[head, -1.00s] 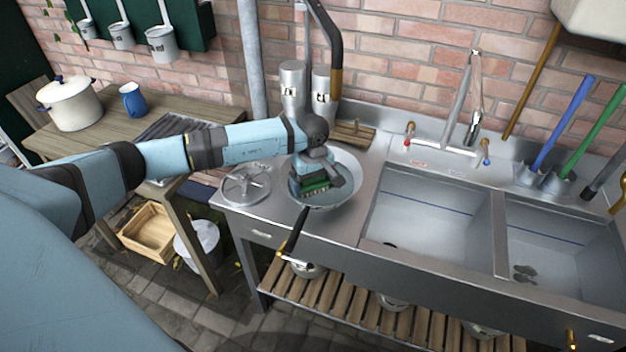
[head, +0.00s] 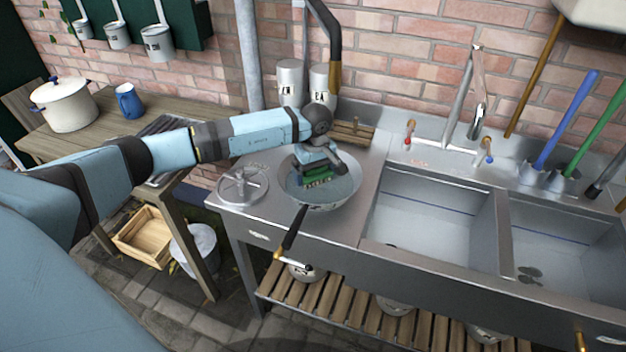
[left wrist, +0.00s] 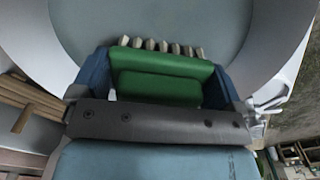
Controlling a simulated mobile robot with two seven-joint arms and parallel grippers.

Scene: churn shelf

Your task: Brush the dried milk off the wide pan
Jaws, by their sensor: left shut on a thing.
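The wide pan (head: 345,190) sits on the steel counter left of the sinks, its dark handle pointing to the front edge. It also shows in the left wrist view (left wrist: 200,22), its inside pale blue-grey. My left gripper (head: 318,168) is over the pan, shut on a green brush (head: 317,176). In the left wrist view the green brush block (left wrist: 160,85) lies between the blue fingers, with a row of pale bristle tufts (left wrist: 162,46) towards the pan floor. I cannot tell whether the bristles touch it. No distinct milk patch shows. My right gripper is not in view.
A round metal piece (head: 243,185) lies left of the pan. A wooden rack (head: 352,132) and metal canisters (head: 290,82) stand behind it. The sinks (head: 435,215) are to the right. A wooden table (head: 150,103) with a pot stands at the left.

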